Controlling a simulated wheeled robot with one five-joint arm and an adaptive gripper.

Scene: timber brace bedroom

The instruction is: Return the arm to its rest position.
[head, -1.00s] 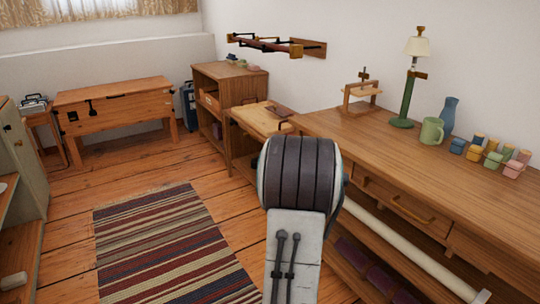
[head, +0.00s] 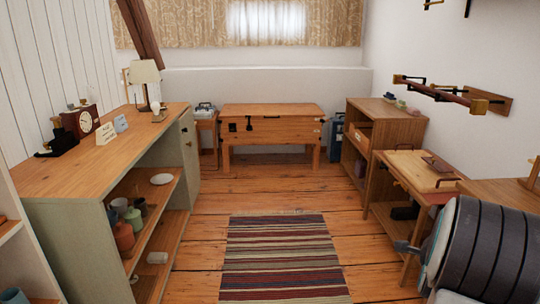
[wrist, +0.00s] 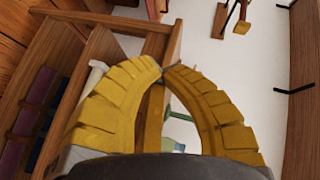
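My gripper (wrist: 163,70) shows in the wrist view. Its two yellow ribbed fingers arch inward and their tips come together, with nothing seen held between them. Through the gap under the arch I see parts of wooden furniture and a pale wall. In the head view a dark ribbed part of my arm with a pale link fills the lower right corner, in front of the right-hand furniture. The gripper itself does not show there.
A green-sided cabinet (head: 60,190) with a wooden top stands left. A striped rug (head: 283,258) lies on open floor ahead. A wooden chest (head: 272,125) stands at the back. A shelf unit (head: 385,112) and small table (head: 405,168) line the right, below a wall rack (head: 445,90).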

